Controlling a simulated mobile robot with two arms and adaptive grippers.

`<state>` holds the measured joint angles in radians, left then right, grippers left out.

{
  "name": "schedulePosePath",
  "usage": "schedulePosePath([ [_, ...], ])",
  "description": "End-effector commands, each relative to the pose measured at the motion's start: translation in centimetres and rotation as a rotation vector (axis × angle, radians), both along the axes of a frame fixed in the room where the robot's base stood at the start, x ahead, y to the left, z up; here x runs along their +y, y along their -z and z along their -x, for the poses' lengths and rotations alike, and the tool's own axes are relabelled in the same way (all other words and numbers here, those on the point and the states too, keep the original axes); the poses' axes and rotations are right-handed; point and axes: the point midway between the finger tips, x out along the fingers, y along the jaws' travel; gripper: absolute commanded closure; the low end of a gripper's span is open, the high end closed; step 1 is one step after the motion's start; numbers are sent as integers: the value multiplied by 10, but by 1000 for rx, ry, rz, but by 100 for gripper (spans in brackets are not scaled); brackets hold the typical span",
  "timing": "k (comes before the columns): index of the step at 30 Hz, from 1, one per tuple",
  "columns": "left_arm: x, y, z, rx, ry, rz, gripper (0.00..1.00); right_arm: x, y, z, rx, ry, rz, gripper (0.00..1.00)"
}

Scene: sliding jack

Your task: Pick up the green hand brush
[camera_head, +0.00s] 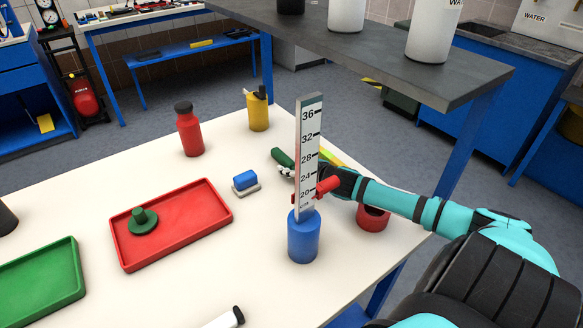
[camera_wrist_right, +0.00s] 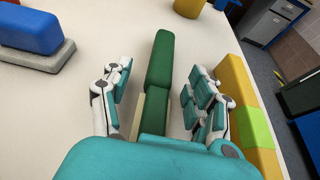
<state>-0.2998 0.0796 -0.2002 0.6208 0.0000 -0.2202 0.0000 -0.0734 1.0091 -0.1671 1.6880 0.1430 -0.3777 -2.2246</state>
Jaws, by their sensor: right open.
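The green hand brush (camera_head: 281,157) lies on the white table, partly hidden behind the upright ruler in the head view. In the right wrist view the brush (camera_wrist_right: 159,62) points away from me, its dark green handle forward and a pale strip showing along its near left side. My right gripper (camera_wrist_right: 159,80) is open, with one finger on each side of the brush and gaps visible on both sides. In the head view its fingers (camera_head: 285,171) show just left of the ruler; the rest is partly hidden. My left gripper is not in view.
The white ruler (camera_head: 308,150) with a red slider (camera_head: 328,185) stands on a blue base (camera_head: 303,238) before my right arm. A yellow-green bar (camera_wrist_right: 246,115) lies close right of the gripper. A blue-and-grey block (camera_head: 245,182) and red tray (camera_head: 222,235) are left.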

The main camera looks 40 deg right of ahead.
Motion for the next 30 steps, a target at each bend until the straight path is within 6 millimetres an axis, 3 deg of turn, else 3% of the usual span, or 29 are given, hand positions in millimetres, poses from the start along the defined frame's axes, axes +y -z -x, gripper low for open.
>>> schedulePosePath([
  [2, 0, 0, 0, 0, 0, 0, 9, 0, 0, 0, 0, 0, 0, 40],
  [16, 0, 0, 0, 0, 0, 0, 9, 0, 0, 0, 0, 0, 0, 100],
  [25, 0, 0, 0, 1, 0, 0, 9, 0, -2, 0, -1, 0, 1, 100],
  [30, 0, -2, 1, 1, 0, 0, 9, -1, -13, 0, -2, -2, 4, 100],
])
